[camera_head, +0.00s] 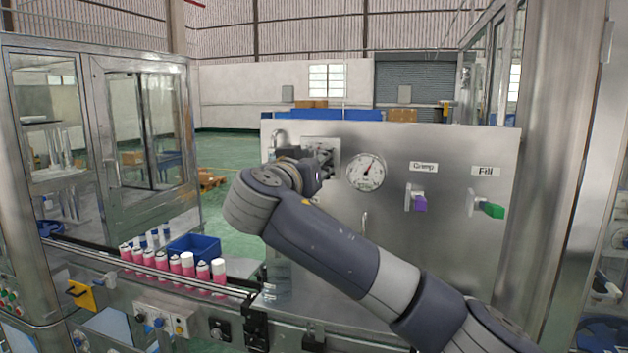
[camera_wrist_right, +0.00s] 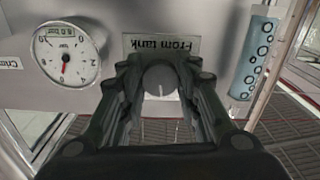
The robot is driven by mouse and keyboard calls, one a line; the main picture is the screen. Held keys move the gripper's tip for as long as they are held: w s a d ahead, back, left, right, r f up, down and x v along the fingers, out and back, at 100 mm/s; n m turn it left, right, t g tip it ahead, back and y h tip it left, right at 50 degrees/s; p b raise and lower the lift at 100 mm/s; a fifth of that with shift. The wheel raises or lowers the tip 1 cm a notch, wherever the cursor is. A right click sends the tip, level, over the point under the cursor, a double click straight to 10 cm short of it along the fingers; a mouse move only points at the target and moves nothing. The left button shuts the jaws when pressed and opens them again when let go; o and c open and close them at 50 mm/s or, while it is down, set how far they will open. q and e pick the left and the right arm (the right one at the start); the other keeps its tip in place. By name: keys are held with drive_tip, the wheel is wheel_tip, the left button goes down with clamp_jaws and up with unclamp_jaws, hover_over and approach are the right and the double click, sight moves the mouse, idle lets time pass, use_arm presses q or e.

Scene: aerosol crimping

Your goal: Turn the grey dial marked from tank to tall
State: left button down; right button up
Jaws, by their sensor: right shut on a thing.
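The grey dial (camera_wrist_right: 159,76) is a round knob on the steel panel, in the middle of the right wrist view. A white line on it points down in that picture. Its "From tank" label (camera_wrist_right: 161,44) appears upside down just above it. My right gripper (camera_wrist_right: 160,84) is shut on the dial, one finger on each side. In the head view, my right gripper (camera_head: 323,162) reaches the panel left of the gauge, and it hides the dial there. My left gripper is not in view.
A pressure gauge (camera_head: 366,171) sits close to the right of my gripper. Farther right are a purple "Crimp" handle (camera_head: 420,204) and a green "Fill" handle (camera_head: 492,210). Pink cans (camera_head: 188,264) and a blue bin (camera_head: 195,247) stand at lower left. A glass-doored cabinet (camera_head: 97,140) stands left.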

drive_tip(key=shift+f+n+b, duration=0.25)
drive_tip(key=shift+n+b, duration=0.15)
drive_tip(key=shift+b, duration=0.5)
drive_tip(key=shift+r+n+b, duration=0.15)
drive_tip(key=shift+n+b, duration=0.55)
drive_tip(key=shift+b, duration=0.05)
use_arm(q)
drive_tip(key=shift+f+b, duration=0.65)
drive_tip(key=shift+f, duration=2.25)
use_arm(e)
drive_tip(key=shift+r+n, duration=0.15)
drive_tip(key=shift+n, duration=1.25)
drive_tip(key=shift+r+n, duration=0.1)
drive_tip(key=shift+n, duration=1.3)
drive_tip(key=o, duration=1.1)
drive_tip(key=shift+c, duration=0.2)
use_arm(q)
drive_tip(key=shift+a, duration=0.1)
use_arm(e)
drive_tip(key=v, duration=1.2)
